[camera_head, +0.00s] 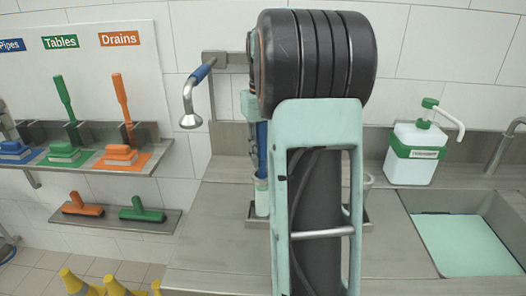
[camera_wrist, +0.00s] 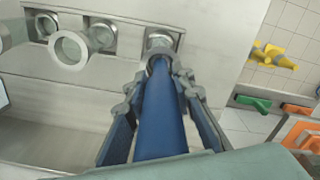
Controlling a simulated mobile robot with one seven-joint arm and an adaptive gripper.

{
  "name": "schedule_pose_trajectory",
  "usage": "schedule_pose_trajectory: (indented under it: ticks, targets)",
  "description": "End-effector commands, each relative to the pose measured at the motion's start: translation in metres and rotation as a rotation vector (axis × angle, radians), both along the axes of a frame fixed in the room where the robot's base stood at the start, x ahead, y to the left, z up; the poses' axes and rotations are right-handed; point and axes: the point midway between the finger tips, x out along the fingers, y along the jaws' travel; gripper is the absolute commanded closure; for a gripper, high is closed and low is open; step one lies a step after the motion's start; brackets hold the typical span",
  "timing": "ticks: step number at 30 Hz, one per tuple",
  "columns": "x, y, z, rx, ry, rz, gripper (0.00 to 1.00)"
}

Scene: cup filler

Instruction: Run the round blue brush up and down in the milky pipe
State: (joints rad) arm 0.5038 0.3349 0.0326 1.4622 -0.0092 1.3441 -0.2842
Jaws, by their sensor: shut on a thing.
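My gripper (camera_wrist: 161,86) is shut on the long blue handle (camera_wrist: 162,115) of the brush, between its two blue-padded fingers. In the wrist view the handle points away toward a round opening in a metal holder (camera_wrist: 163,38). The brush head is hidden there. In the head view my arm covers most of this spot. A narrow blue part (camera_head: 262,150) shows left of the arm, above a pale milky pipe (camera_head: 261,197) standing upright on the counter. How deep the brush sits in the pipe cannot be told.
A pale round-mouthed tube (camera_wrist: 70,48) stands beside the holder, near more metal sockets. A white-and-green dispenser (camera_head: 414,153) and a sink (camera_head: 463,240) lie right of my arm. A spray nozzle (camera_head: 191,108) hangs left, beyond it a brush shelf (camera_head: 92,163). The left counter is clear.

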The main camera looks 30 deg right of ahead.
Motion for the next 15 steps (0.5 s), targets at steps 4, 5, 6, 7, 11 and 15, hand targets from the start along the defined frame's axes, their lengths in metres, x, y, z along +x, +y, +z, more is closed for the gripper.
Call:
schedule_pose_trajectory:
  ticks: [4,5,6,7,11,15]
  targets:
    - [0.000,0.000,-0.003,0.000,-0.001,0.000,1.00]
    - [0.000,0.000,-0.002,0.000,-0.001,0.000,1.00]
    - [0.000,0.000,-0.002,0.000,-0.001,0.000,1.00]
    - [0.000,0.000,-0.002,0.000,-0.001,0.000,1.00]
    - [0.000,0.000,0.000,0.000,-0.001,0.000,1.00]
    - [0.000,0.000,0.011,0.000,-0.001,0.000,1.00]
